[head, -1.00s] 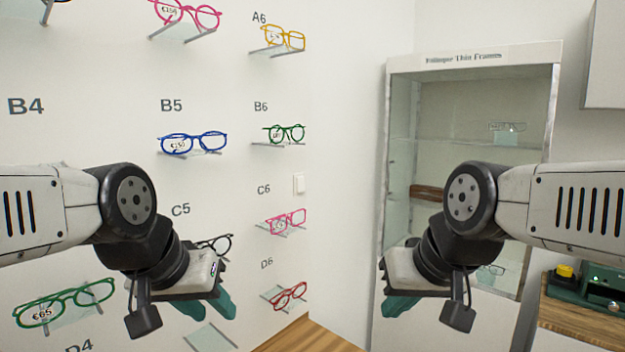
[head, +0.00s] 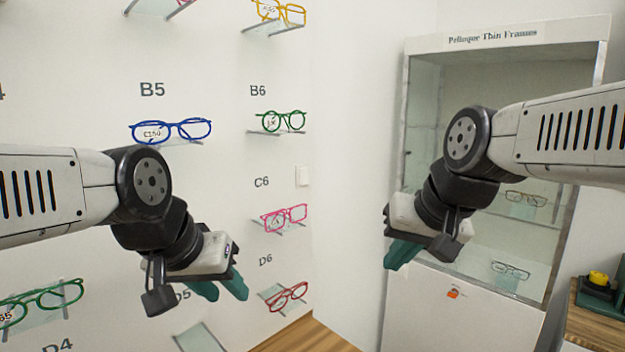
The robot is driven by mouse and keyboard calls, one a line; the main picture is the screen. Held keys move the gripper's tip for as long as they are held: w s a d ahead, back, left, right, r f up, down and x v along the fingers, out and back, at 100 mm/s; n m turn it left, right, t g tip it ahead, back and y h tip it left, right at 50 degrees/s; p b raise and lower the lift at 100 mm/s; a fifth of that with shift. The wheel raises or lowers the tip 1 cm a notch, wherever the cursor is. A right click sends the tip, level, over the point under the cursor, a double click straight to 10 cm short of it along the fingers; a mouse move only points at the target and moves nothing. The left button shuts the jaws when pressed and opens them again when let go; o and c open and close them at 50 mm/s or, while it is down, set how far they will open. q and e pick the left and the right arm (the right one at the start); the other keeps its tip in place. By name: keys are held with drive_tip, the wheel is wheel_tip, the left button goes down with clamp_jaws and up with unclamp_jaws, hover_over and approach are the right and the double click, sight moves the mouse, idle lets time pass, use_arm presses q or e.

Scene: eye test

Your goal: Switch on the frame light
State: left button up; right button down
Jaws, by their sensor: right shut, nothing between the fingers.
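A small white wall switch (head: 302,176) sits on the white wall near the corner, just right of the B6 and C6 glasses. I cannot tell its on or off position. My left gripper (head: 226,294) is open and empty, below and left of the switch, in front of the display wall. My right gripper (head: 400,258) is shut and empty, right of and lower than the switch, in front of the cabinet's left edge. Neither gripper appears to touch the switch.
Several glasses, such as the blue pair (head: 171,131) and pink pair (head: 284,217), rest on small wall shelves at the left. A glass-fronted cabinet (head: 507,38) with an orange padlock (head: 453,293) stands at the right. A wooden counter (head: 597,328) is at the lower right.

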sight(303, 176)
drive_tip(key=w+a+r+m+y, duration=0.1)
drive_tip(key=w+r, duration=0.3)
drive_tip(key=w, duration=0.4)
drive_tip(key=w+a+r+m+y, duration=0.1)
drive_tip(key=w+a+r+m, duration=0.2)
drive_tip(key=w, duration=0.6)
drive_tip(key=w+a+r+m+y, duration=0.1)
drive_tip(key=w+r+m, duration=0.3)
drive_tip(key=w, duration=0.4)
drive_tip(key=shift+w+a+r, duration=0.4)
drive_tip(key=shift+a+r, duration=0.15)
drive_tip(key=shift+a, duration=0.2)
drive_tip(key=w+a+r+x, duration=0.1)
drive_tip(key=a+r+x, duration=0.1)
drive_tip(key=x, duration=1.1)
